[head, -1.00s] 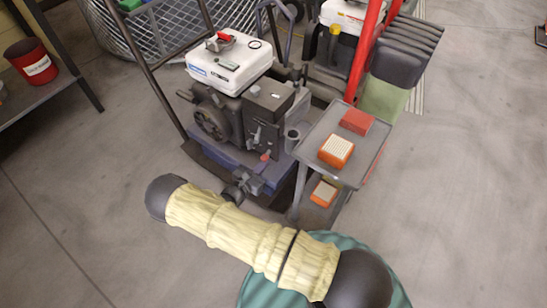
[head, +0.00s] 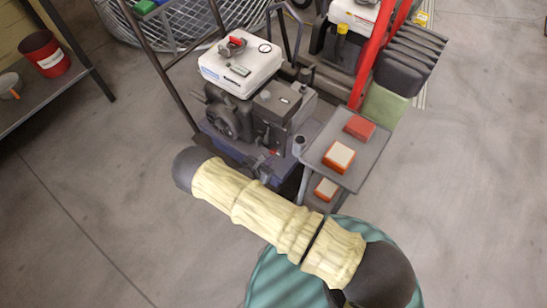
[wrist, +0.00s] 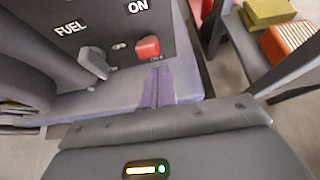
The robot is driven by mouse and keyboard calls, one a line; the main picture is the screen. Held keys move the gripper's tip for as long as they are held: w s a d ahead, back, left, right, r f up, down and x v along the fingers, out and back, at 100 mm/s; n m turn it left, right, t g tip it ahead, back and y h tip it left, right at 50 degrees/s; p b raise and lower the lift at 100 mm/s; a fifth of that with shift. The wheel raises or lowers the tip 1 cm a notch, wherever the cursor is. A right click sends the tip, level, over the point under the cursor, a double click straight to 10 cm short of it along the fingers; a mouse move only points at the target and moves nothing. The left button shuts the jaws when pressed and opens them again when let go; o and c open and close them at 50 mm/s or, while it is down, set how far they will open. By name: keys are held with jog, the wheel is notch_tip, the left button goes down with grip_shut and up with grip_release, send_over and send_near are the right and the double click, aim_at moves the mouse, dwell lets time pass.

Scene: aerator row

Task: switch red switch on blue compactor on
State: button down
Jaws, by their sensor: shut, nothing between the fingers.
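The blue compactor (head: 215,137) stands ahead of me, with a dark engine, a white tank and a bluish base. Its red switch (wrist: 147,47) is on the dark engine panel in the wrist view, below a white ON label. It also shows as a small red spot in the head view (head: 274,151). I cannot tell which way the switch is set. A grey FUEL lever (wrist: 93,64) is left of it. My gripper (wrist: 158,72) is shut and empty, just below the red switch and apart from it. In the head view my forearm mostly hides my gripper.
A grey cart (head: 367,160) with red and orange-sided boxes stands close right of the compactor. Another machine with a red frame (head: 372,60) is behind it. A shelf with a red bucket (head: 45,53) is at the far left. Open floor lies left and right.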

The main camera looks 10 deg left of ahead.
jog(key=shift+r+p, duration=0.85)
jog(key=s+a+r+p, duration=0.3)
jog(key=s+r+p, duration=0.2)
jog(key=r+p, duration=0.1)
jog(key=shift+s+a+r, duration=0.15)
jog(key=shift+s+r, duration=0.25)
jog(key=shift+r, duration=0.2)
jog(key=shift+w, duration=0.15)
